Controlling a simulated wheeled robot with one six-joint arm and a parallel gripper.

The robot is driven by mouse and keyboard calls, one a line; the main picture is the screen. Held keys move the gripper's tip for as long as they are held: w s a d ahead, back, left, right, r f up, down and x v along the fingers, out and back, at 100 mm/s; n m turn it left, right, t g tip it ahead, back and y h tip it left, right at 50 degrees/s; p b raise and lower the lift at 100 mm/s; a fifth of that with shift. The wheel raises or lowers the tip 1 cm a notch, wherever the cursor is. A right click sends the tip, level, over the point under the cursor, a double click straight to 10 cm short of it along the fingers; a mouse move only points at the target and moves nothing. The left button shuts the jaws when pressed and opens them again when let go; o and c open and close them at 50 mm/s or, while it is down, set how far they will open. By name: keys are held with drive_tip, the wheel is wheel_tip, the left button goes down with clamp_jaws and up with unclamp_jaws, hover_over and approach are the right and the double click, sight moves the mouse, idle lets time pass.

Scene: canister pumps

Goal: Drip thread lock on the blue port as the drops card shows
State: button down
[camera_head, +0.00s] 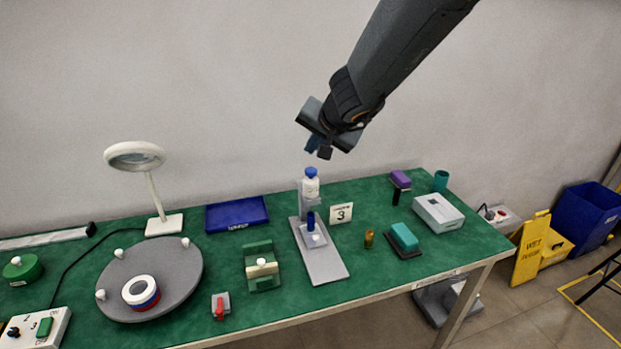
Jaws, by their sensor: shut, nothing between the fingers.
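The drops card (341,213) stands upright on the green table and reads 3. A white bottle with a blue cap (310,184) sits upright at the top of a grey stand (326,265). Below it on the stand's base is an upright blue piece (311,222), which looks like the blue port, on a small light block with a white round spot. My gripper (318,153) is shut and empty, in the air just above the bottle's cap, and appears apart from it. Any drops on the blue piece are too small to tell.
A grey turntable (178,262) with a ringed part, a magnifier lamp (165,224), a blue tray (237,213) and a green fixture (262,283) stand left. A teal block (404,236), a small amber bottle (369,238) and a white box (438,211) stand right.

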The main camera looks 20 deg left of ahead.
sight(313, 172)
drive_tip(key=shift+f+b, duration=1.45)
drive_tip(key=shift+f, duration=0.1)
drive_tip(key=shift+f, duration=0.15)
idle(0.8)
drive_tip(key=shift+w+f+b, duration=0.1)
drive_tip(key=shift+f+b, duration=0.2)
drive_tip(key=shift+b, duration=0.2)
drive_tip(key=shift+f+b, duration=0.6)
drive_tip(key=shift+b, duration=0.1)
idle(0.8)
drive_tip(key=shift+r, duration=0.15)
drive_tip(key=shift+r+p, duration=0.9)
drive_tip(key=shift+p, duration=0.2)
wheel_tip(313, 172, up, 5)
drive_tip(key=p, duration=0.5)
idle(1.5)
